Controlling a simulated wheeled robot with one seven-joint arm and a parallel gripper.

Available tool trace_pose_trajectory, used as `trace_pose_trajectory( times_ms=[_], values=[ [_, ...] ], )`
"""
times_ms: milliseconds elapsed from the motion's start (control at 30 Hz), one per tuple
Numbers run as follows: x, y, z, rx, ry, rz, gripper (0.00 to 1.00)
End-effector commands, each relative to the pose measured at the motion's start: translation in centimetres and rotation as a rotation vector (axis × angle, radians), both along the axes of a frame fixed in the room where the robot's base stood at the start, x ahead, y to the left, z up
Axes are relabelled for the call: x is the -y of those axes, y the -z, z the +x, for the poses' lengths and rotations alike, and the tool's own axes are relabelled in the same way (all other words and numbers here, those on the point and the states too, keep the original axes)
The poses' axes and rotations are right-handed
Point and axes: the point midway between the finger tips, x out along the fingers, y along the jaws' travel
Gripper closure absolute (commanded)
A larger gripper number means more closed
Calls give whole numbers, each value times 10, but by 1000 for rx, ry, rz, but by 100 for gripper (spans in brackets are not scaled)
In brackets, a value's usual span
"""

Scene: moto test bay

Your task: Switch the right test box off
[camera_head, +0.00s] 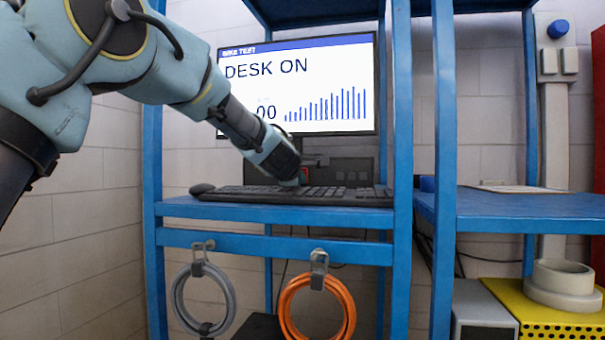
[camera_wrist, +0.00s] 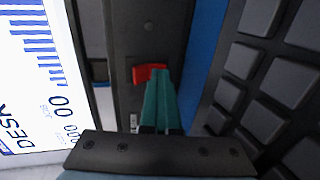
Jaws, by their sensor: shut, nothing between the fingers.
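A dark box (camera_head: 350,171) stands on the blue shelf below the monitor, behind the keyboard. The wrist view shows a dark box face (camera_wrist: 143,30) with a red switch (camera_wrist: 143,72). A small bit of red (camera_head: 305,173) also shows beside my gripper in the head view. My gripper (camera_head: 301,179) is shut and empty, its teal fingers (camera_wrist: 160,75) reaching to the switch and covering its right end in the wrist view. I cannot tell whether they touch or press it, or which way it is set. My gripper hides part of the area left of the dark box.
The monitor (camera_head: 300,85) behind reads "DESK ON". A black keyboard (camera_head: 300,194) lies close in front of my gripper, with a mouse (camera_head: 202,189) to its left. Blue posts (camera_head: 402,120) stand to the right. Grey (camera_head: 193,300) and orange (camera_head: 290,290) cables hang below.

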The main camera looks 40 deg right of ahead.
Motion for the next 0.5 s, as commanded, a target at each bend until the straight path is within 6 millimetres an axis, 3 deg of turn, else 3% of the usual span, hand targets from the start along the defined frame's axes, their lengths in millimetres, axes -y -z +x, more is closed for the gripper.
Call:
trace_pose_trajectory(
  times_ms=[300, 500],
  values=[
    [0, 5, 1, -2, -2, 4, 100],
    [-11, 7, -6, -3, -2, 5, 100]
  ],
)
